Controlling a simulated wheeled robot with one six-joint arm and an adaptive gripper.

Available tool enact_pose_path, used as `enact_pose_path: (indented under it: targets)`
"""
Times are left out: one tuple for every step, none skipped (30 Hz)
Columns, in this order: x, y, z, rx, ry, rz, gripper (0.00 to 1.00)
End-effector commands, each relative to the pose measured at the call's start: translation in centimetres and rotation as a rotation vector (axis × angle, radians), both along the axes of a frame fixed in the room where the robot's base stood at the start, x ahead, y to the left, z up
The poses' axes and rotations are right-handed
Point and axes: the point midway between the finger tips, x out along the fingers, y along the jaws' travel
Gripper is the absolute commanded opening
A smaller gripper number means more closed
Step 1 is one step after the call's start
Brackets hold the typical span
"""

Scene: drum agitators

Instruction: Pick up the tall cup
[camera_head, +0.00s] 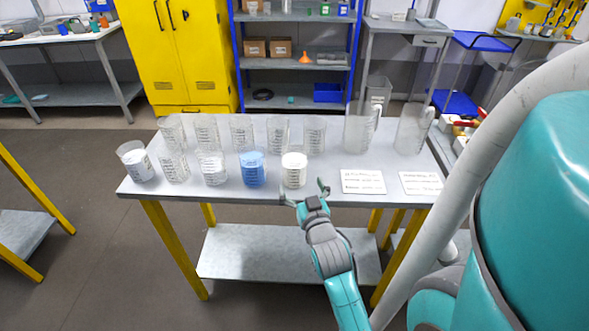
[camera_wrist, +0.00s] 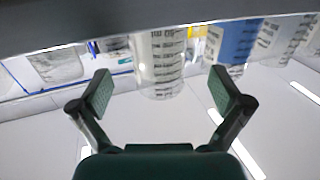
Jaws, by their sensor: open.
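Several clear graduated cups stand on the grey table (camera_head: 325,160). A cup with white contents (camera_head: 294,172) stands near the front edge; a cup with blue contents (camera_head: 253,170) is just left of it. Two larger, taller clear vessels with handles stand at the right: one (camera_head: 358,132) and another (camera_head: 411,130). I cannot tell which cup the task calls tall. My gripper (camera_head: 304,193) is open and empty at the table's front edge, close to the white-filled cup. In the upside-down wrist view, a graduated cup (camera_wrist: 163,62) appears beyond and between the open fingers (camera_wrist: 160,90).
Two white labels lie on the table at the right, one (camera_head: 362,181) and another (camera_head: 421,183). Back-row cups (camera_head: 207,132) stand close together. A yellow cabinet (camera_head: 175,50) and shelves (camera_head: 297,17) stand behind.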

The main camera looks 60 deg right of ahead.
Motion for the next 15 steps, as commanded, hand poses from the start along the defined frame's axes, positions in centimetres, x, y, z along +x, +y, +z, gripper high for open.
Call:
enact_pose_path:
  targets:
    - [0.4,-0.5,0.1,-0.002,-0.001,0.000,1.00]
    - [0.6,-0.7,0.1,-0.002,-0.001,0.000,1.00]
    - [0.8,-1.0,0.0,-0.002,-0.001,0.000,1.00]
    - [0.9,-1.1,0.0,-0.001,0.000,0.000,1.00]
    - [1.0,-1.2,0.0,-0.001,0.000,0.000,1.00]
    - [1.1,-1.3,0.0,-0.001,0.000,0.000,1.00]
    - [1.2,-1.4,0.0,-0.001,0.000,0.000,1.00]
    - [1.2,-1.5,0.0,-0.002,0.001,0.000,1.00]
    - [1.3,-1.6,0.0,-0.001,0.000,0.000,1.00]
    - [1.5,-1.8,0.0,-0.002,-0.001,0.000,1.00]
    - [1.7,-2.1,-0.1,-0.002,-0.001,0.000,1.00]
    - [2.0,-2.5,-0.2,-0.002,-0.001,0.000,1.00]
    - [2.2,-2.8,-0.2,-0.002,-0.001,0.000,1.00]
    - [2.5,-3.1,-0.3,-0.001,-0.002,0.000,1.00]
    - [2.8,-3.6,-0.4,-0.002,-0.001,0.000,1.00]
